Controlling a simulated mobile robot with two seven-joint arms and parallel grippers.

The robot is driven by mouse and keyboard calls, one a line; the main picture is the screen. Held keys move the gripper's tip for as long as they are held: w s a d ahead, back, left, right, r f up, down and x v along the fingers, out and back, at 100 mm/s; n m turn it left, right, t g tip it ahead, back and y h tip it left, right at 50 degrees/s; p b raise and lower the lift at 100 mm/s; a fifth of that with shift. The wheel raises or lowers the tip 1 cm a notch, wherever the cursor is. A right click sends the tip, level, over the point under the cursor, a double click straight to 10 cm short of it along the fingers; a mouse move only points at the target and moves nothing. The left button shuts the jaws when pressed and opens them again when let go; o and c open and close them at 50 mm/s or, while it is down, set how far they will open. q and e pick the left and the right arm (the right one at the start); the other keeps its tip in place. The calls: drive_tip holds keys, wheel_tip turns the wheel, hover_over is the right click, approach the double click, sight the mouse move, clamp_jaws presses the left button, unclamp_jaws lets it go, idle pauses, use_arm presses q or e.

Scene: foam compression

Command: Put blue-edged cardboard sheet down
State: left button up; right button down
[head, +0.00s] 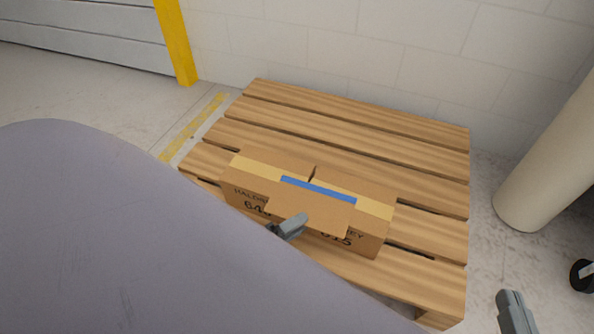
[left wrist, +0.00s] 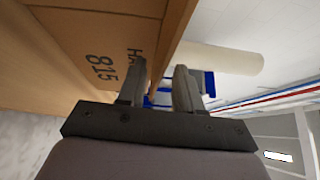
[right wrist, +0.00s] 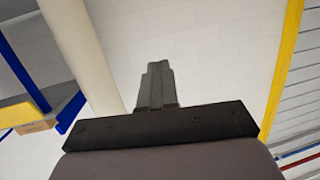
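The blue-edged cardboard sheet (head: 312,207) lies over the tops of two cardboard boxes on a wooden pallet, with its blue edge on the far side. My left gripper (head: 296,222) is at the sheet's near edge, in front of the boxes. In the left wrist view its two fingers (left wrist: 160,80) stand apart, with a thin brown edge showing in the gap. I cannot tell whether they touch the sheet. My right gripper (head: 512,295) is empty, off the pallet's right corner. In the right wrist view its fingers (right wrist: 157,85) are together.
The left box (head: 240,188) and right box (head: 372,235) stand side by side on the pallet (head: 390,145). The pallet's far slats are bare. A pale round column (head: 550,165) stands to the right, a yellow post (head: 175,40) at the back left.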

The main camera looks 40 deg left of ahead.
use_arm(q)
drive_tip(key=shift+r, duration=0.1)
drive_tip(key=p+v, duration=0.1)
drive_tip(key=v, duration=1.1)
drive_tip(key=shift+p, duration=0.4)
use_arm(e)
drive_tip(key=shift+w+a+m+g, duration=0.3)
drive_tip(key=shift+a+g, duration=0.1)
drive_tip(key=shift+a, duration=0.1)
use_arm(q)
drive_tip(key=shift+s, duration=0.15)
use_arm(e)
drive_tip(key=shift+s+f, duration=0.2)
